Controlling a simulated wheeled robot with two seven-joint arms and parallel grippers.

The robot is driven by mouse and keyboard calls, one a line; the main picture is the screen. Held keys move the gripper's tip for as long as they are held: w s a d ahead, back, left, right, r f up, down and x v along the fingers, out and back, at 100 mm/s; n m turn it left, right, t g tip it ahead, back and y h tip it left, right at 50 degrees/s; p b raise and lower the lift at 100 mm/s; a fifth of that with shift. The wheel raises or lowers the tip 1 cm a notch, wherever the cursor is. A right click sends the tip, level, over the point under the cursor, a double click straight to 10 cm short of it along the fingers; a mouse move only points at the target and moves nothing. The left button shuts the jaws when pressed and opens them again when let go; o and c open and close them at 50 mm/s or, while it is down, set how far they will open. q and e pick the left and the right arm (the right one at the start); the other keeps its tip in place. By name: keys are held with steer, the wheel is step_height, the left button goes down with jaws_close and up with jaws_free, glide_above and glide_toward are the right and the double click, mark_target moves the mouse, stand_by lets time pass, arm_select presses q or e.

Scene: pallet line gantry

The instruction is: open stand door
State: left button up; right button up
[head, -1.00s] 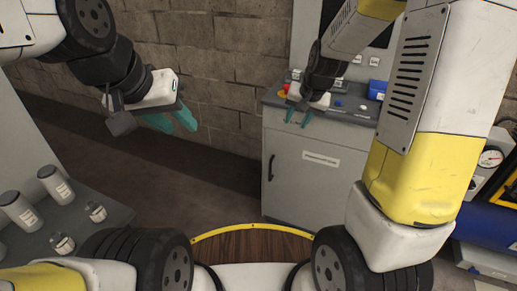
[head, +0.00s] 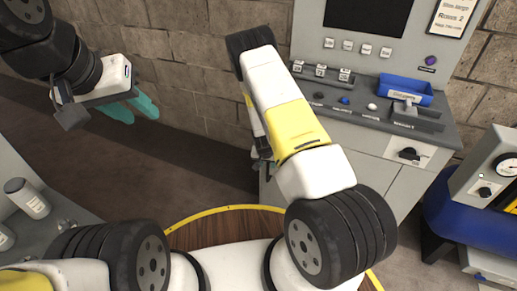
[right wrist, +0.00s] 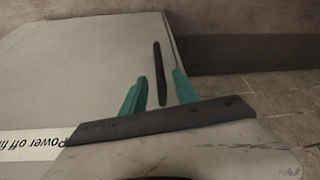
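The stand (head: 385,182) is a grey cabinet with a sloped control top and a screen panel above. Its door (right wrist: 85,65) fills much of the right wrist view, with a white label (right wrist: 30,145). A dark vertical bar handle (right wrist: 157,50) is near the door's edge. My right gripper (right wrist: 160,76) is open, one teal finger on each side of the handle's lower part. Contact cannot be told. In the head view my right arm hides most of the door and this gripper. My left gripper (head: 132,106) is open and empty, away from the stand.
The stand's top holds a blue tray (head: 405,90) and several buttons. A black knob (head: 409,154) is on its front. A blue tank (head: 470,225) with a gauge stands at right. Grey canisters (head: 27,198) stand at lower left. Floor between is clear.

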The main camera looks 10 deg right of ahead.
mark_target(268, 167)
steer(key=x, duration=0.6)
steer(key=shift+w+f, duration=0.15)
steer(key=shift+f, duration=0.25)
jaws_close()
stand_by(1.0)
